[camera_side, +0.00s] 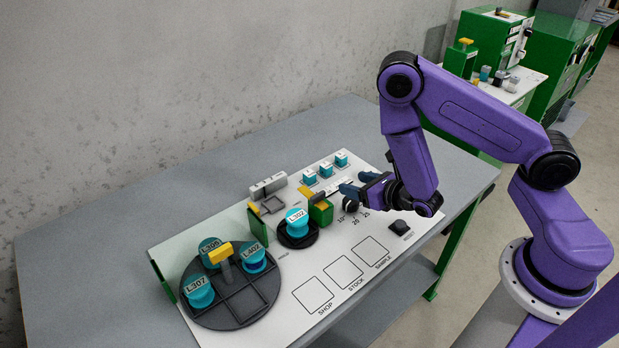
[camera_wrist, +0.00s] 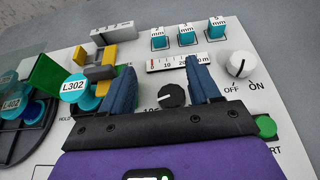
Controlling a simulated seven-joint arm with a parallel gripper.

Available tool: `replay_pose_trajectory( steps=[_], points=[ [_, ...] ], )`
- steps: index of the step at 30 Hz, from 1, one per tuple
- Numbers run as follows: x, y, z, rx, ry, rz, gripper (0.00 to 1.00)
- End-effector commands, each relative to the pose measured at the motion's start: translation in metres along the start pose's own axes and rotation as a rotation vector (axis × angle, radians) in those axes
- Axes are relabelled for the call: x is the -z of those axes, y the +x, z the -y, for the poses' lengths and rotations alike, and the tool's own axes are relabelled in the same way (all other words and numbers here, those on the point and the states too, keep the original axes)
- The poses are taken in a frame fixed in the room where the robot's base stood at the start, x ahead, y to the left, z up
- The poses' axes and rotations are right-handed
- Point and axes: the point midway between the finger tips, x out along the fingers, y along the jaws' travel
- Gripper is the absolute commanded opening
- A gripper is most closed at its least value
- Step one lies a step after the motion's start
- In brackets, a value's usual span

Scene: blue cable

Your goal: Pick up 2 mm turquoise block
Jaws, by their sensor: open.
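Three turquoise blocks with white tops stand in a row near the board's back edge. In the side view they are the left block (camera_side: 309,178), the middle block (camera_side: 326,171) and the right block (camera_side: 341,160). The wrist view shows the left block (camera_wrist: 158,41), the middle block (camera_wrist: 187,38) and the right block (camera_wrist: 216,31). Their tops carry "mm" labels; I cannot read surely which is 2 mm. My gripper (camera_side: 356,183) is open and empty, over the board on the near side of the row. Its dark blue fingers (camera_wrist: 160,72) point toward the blocks, apart from them.
A dark dial (camera_wrist: 172,96) and a ruler strip (camera_wrist: 178,62) lie near the fingers. A white knob (camera_wrist: 239,65) is at right. A turquoise L302 piece (camera_side: 297,218), yellow-and-green parts (camera_side: 320,210) and a dark round tray (camera_side: 243,306) are left. A grey bar (camera_side: 268,186) stands behind.

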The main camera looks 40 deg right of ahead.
Motion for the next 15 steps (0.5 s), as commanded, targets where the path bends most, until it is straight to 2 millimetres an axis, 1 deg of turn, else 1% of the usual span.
replay_pose_trajectory(
  steps=[15],
  points=[
    [-0.001, 0.082, 0.000, 0.002, 0.002, 0.004, 0.62]
  ],
)
